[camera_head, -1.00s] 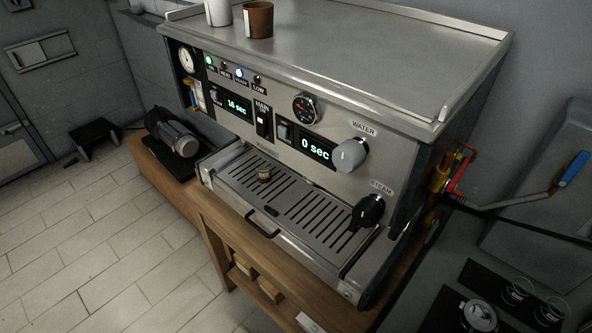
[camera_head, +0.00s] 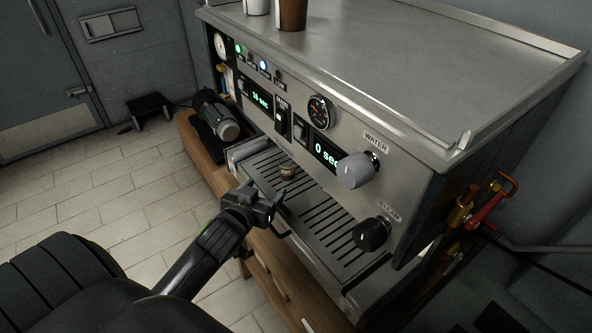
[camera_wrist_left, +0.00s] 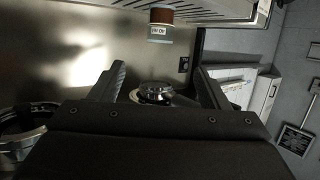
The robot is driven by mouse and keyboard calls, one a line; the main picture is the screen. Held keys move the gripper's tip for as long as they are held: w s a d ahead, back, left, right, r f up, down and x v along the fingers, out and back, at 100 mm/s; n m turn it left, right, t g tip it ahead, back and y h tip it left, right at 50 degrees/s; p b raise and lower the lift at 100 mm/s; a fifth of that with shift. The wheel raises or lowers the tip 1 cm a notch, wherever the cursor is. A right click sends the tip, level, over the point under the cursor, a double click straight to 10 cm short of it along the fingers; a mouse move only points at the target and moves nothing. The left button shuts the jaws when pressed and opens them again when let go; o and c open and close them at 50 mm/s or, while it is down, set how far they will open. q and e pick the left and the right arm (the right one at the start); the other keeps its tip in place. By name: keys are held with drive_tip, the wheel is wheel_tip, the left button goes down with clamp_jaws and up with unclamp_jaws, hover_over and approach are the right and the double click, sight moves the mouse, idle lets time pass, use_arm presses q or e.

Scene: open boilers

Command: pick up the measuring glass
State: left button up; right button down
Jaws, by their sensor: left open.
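My right gripper is not in view.
The steel machine body (camera_head: 345,105) rises behind the tray, with a grey water knob (camera_head: 354,170) and a black steam knob (camera_head: 371,234) to the right. Round metal fittings (camera_wrist_left: 153,92) show in the wrist view. Cups (camera_head: 292,14) stand on top.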

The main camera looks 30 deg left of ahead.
use_arm(q)
drive_tip(key=p, duration=0.1)
approach(287, 162)
drive_tip(key=shift+w+d, duration=0.35)
drive_tip(key=shift+w, duration=0.45)
drive_tip(key=shift+w+a+f+p, duration=0.1)
drive_tip(key=shift+w+f+p, duration=0.15)
drive_tip(key=shift+w, duration=0.3)
drive_tip(key=shift+r+p+x, duration=0.15)
drive_tip(key=shift+p+x, duration=0.25)
drive_tip(key=shift+x, duration=0.7)
drive_tip(key=shift+r+p+x, duration=0.15)
drive_tip(key=shift+p+x, duration=0.2)
drive_tip(key=shift+x, duration=0.7)
drive_tip(key=shift+w+a+f, duration=0.15)
drive_tip(key=shift+w, duration=0.4)
drive_tip(key=c, duration=1.2)
drive_tip(key=shift+o, duration=0.2)
